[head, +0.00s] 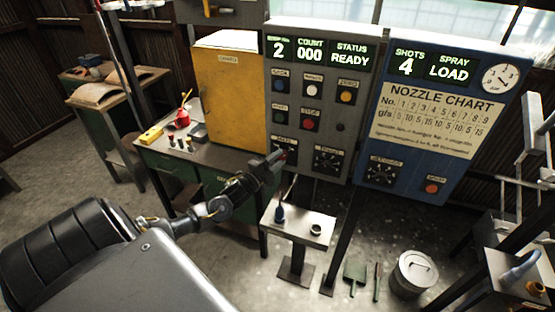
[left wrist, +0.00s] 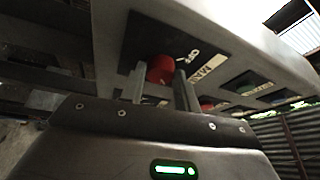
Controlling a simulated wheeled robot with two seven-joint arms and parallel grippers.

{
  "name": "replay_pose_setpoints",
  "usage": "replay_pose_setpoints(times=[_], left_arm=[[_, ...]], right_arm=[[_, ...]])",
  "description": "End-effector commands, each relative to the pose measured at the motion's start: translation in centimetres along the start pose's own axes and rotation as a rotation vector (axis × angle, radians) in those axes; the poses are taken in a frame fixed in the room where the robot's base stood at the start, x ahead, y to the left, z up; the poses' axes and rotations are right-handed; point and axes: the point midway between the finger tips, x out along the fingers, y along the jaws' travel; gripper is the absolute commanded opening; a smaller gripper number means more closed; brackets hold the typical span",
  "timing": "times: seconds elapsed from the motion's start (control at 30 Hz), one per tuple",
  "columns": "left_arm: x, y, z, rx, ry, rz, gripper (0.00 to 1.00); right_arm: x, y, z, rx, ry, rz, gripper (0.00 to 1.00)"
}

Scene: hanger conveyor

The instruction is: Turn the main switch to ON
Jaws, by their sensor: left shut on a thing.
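The main switch is a red knob (left wrist: 160,68) on a dark plate marked OFF and MAIN (left wrist: 205,68), low on the grey control panel (head: 349,110). My left gripper (head: 279,157) reaches up to the panel's lower left corner in the head view. In the left wrist view its two fingers (left wrist: 160,80) stand on either side of the red knob, shut on it. In the head view the gripper hides most of the switch. I cannot tell the knob's exact angle. My right gripper is not in view.
The grey panel shows COUNT 000 and STATUS READY, with several coloured buttons and a black dial (head: 327,160). A blue panel (head: 455,178) with a nozzle chart stands to its right. A yellow cabinet (head: 230,95) is at its left. A small stand (head: 297,232) is below.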

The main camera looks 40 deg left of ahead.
Motion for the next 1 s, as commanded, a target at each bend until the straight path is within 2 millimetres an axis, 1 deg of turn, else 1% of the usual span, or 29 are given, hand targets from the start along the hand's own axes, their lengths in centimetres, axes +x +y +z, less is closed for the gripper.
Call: replay_pose_setpoints(times=[0.5,0.53,0.6,0.7,1.0], left_arm=[[0.03,-0.08,0.02,0.019,0.001,0.006,0.09],[0.03,-0.08,0.03,0.019,0.001,0.006,0.33],[0.03,-0.08,0.03,0.019,0.001,0.006,0.42],[0.02,-0.07,0.03,0.018,0.001,0.006,0.53],[-0.21,0.03,0.06,0.017,0.001,0.007,0.53]], right_arm=[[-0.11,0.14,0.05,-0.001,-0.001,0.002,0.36],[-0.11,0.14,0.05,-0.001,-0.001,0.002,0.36],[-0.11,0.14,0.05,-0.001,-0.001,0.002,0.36],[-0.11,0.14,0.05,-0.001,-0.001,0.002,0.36],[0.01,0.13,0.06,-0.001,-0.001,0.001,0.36]])
